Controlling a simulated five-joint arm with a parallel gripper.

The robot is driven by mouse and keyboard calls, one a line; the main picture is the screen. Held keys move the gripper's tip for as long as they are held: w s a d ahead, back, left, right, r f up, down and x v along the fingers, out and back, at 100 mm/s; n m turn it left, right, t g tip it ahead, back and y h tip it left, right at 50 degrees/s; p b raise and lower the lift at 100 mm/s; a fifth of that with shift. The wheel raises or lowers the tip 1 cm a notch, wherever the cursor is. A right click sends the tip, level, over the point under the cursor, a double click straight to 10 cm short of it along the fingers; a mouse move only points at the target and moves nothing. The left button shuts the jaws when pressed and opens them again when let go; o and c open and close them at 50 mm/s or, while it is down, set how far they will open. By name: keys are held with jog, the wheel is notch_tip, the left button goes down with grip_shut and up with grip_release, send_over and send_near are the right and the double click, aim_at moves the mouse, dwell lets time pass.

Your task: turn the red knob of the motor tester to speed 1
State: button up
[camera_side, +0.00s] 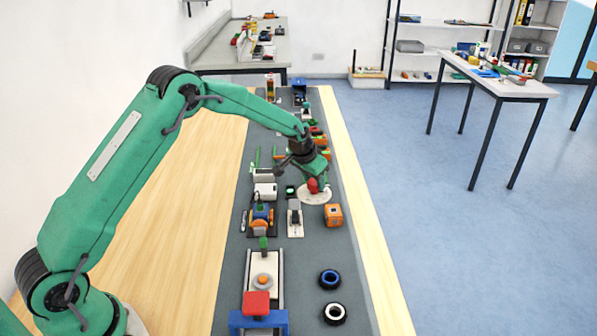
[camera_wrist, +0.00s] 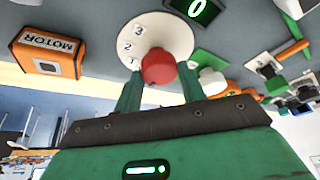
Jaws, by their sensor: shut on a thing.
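The red knob (camera_wrist: 158,67) sits on a round white dial (camera_wrist: 172,32) marked 1, 2 and 3. My gripper (camera_wrist: 160,75) is shut on the knob, with one green finger on each side of it. The knob's pointer is hidden, so I cannot tell its exact angle. A dark display (camera_wrist: 198,9) beside the dial shows a green 0. In the side view the knob (camera_side: 313,186) and the dial (camera_side: 314,198) are under my gripper (camera_side: 317,180). The orange box marked MOTOR (camera_wrist: 45,50) stands apart from the dial.
On the grey mat, a small white-and-grey device (camera_side: 294,218) stands left of the dial, with a blue-and-orange machine (camera_side: 261,215) further left. Black rings with blue (camera_side: 329,279) and white (camera_side: 334,314) centres lie at the near right. The mat between rings and motor is clear.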

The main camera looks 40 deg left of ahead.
jog(key=shift+a+m, duration=0.15)
jog(key=shift+m, duration=0.25)
jog(key=o, duration=1)
jog(key=shift+c, duration=0.2)
jog(key=shift+s+r, duration=0.2)
jog(key=shift+r, duration=0.45)
jog(key=v, duration=0.6)
jog(key=shift+r, duration=0.15)
jog(key=shift+s, duration=0.15)
